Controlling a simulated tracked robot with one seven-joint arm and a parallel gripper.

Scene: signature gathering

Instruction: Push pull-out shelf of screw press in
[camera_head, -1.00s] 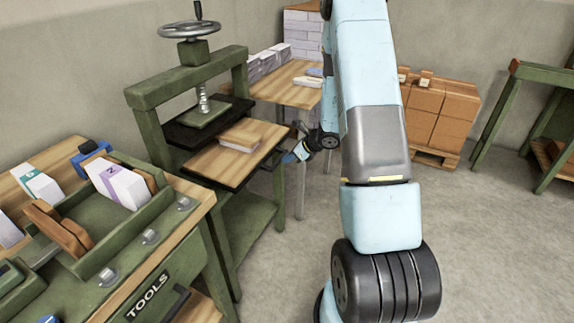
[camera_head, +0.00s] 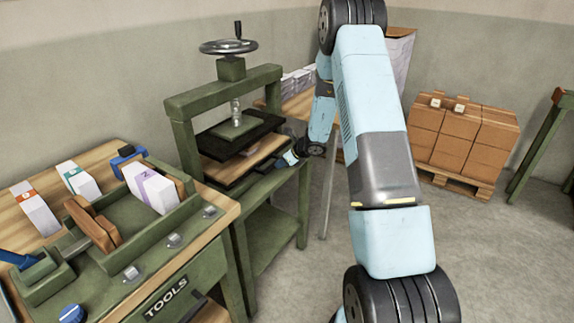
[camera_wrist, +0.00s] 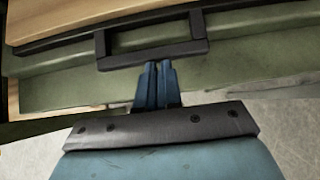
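The green screw press (camera_head: 190,108) stands left of centre in the head view, with its handwheel on top. Its wooden pull-out shelf (camera_head: 232,171) lies mostly under the dark press plate (camera_head: 212,144), with its front part still showing. In the wrist view the shelf (camera_wrist: 60,15) shows at the top left, with a black bracket handle (camera_wrist: 150,54) on its front edge. My gripper (camera_head: 284,160) is at the shelf's front. In the wrist view its blue fingers (camera_wrist: 157,68) are together, with nothing between them, their tips at the handle's lower bar. I cannot tell whether they touch it.
A green tool bench (camera_head: 205,245) with boxes and clamps stands at the near left. A wooden table (camera_head: 298,104) is behind the press. Stacked brown cartons (camera_head: 460,140) stand on a pallet at the right.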

